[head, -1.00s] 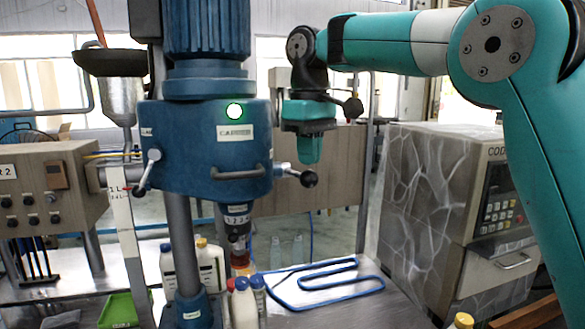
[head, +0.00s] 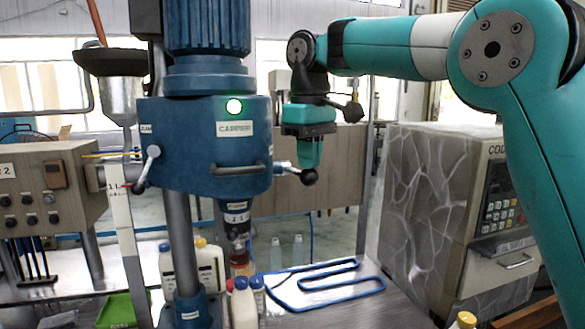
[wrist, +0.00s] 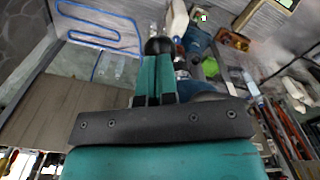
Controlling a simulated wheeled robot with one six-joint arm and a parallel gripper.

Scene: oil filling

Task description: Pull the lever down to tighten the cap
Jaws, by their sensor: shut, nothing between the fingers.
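The blue capper machine (head: 205,160) stands left of centre in the head view, with a lit green lamp on its front. Its right lever ends in a black ball knob (head: 309,177), which also shows in the wrist view (wrist: 158,45). My gripper (head: 308,167) points down with its fingers together and empty, its tips right above the knob, touching or nearly so. In the wrist view my fingers (wrist: 155,62) end at the knob. The capping head (head: 237,218) sits over a reddish bottle (head: 241,262), partly hidden by bottles in front.
A blue tube rack (head: 325,284) lies on the table to the right. A grey cabinet (head: 425,215) with a keypad stands at right. A green tray (head: 120,312) is lower left.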

